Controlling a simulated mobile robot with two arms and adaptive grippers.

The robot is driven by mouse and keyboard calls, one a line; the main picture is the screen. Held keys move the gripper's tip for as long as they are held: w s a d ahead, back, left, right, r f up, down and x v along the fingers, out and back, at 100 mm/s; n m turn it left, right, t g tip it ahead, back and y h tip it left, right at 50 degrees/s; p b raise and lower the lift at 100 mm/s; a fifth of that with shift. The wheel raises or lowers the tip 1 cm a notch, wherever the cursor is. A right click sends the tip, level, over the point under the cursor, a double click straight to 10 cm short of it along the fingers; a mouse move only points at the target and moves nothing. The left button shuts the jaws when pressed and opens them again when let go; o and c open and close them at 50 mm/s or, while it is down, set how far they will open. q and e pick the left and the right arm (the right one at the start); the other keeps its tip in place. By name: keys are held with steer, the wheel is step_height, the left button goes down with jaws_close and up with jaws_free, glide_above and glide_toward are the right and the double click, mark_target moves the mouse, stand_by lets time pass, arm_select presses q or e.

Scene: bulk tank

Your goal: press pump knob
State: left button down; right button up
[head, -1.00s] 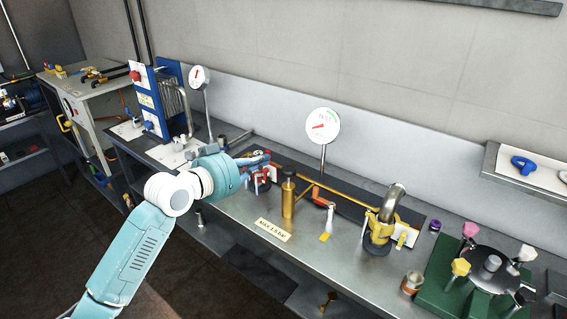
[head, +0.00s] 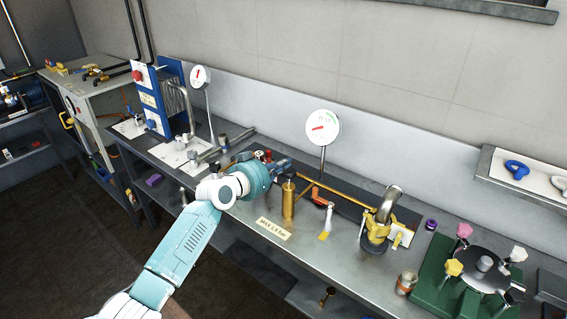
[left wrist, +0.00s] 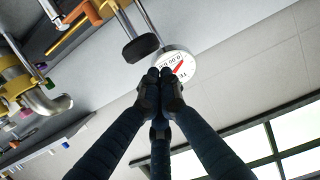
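The pump is an upright brass cylinder (head: 288,203) on the bench, with a dark knob (head: 289,175) on top. In the left wrist view the dark oval knob (left wrist: 141,47) sits on a silver rod, just beyond the fingertips. My left gripper (head: 287,165) is beside and behind the knob in the head view, partly hidden by its own wrist. In the left wrist view its dark fingers (left wrist: 160,80) are brought together with nothing between them. A small gap shows between fingertips and knob. My right gripper is in neither view.
A round gauge (head: 322,127) stands on a post behind the pump. A yellow pipe (head: 346,203) runs right to a brass fitting with a curved metal spout (head: 389,203). An orange lever (head: 320,197) is right of the pump. A label plate (head: 274,229) lies in front.

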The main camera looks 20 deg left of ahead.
arm_select(q)
steer(key=shift+f, duration=0.4)
